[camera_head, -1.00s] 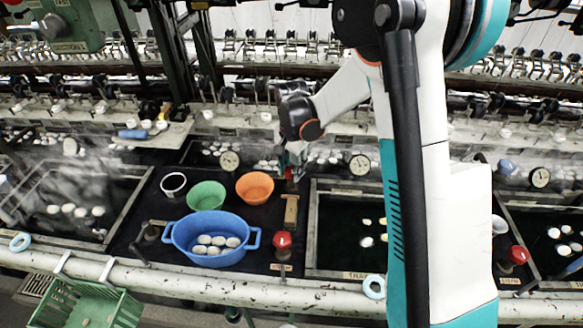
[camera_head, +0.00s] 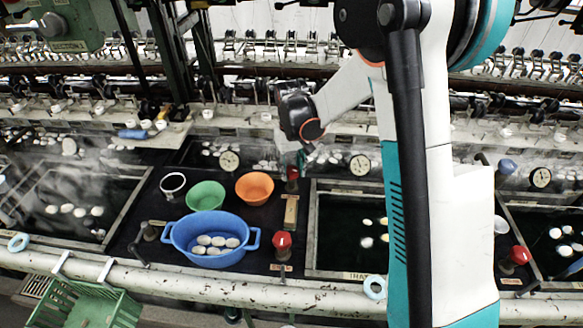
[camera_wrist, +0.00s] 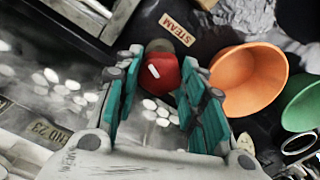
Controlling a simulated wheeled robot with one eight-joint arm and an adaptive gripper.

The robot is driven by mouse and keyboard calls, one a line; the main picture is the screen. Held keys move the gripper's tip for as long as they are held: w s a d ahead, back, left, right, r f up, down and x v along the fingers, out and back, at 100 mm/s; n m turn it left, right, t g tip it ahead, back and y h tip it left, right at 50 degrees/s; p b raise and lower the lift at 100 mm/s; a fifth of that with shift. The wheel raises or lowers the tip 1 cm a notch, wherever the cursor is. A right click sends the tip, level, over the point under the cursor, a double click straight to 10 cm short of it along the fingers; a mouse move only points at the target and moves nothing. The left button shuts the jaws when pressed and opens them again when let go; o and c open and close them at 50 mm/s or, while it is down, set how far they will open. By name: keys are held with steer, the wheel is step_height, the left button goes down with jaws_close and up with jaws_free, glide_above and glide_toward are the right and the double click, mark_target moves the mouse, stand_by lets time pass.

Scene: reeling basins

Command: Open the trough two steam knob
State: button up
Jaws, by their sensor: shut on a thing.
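A red steam knob (camera_wrist: 162,74) with a white mark sits between the teal-padded fingers of my gripper (camera_wrist: 161,62) in the wrist view. The gripper is shut on it. A STEAM label (camera_wrist: 178,29) lies just beyond the knob. In the head view the same red knob (camera_head: 292,173) shows at the back of the dark counter, left of a dark water trough (camera_head: 312,235). My gripper (camera_head: 301,160) reaches it from above, its fingers small and partly hidden by the wrist. Another red knob (camera_head: 282,241) stands at the counter's front.
An orange bowl (camera_head: 255,187), a green bowl (camera_head: 206,195) and a blue basin (camera_head: 176,240) with cocoons stand left of the knob. A gauge (camera_head: 360,165) is behind the trough. A pale pipe (camera_head: 200,290) runs along the front.

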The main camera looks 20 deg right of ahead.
mark_target(291, 170)
steer(key=shift+n, duration=1.7)
steer(key=o, duration=1)
steer(key=shift+o, duration=0.2)
steer(key=shift+r, duration=0.15)
step_height(291, 170, up, 12)
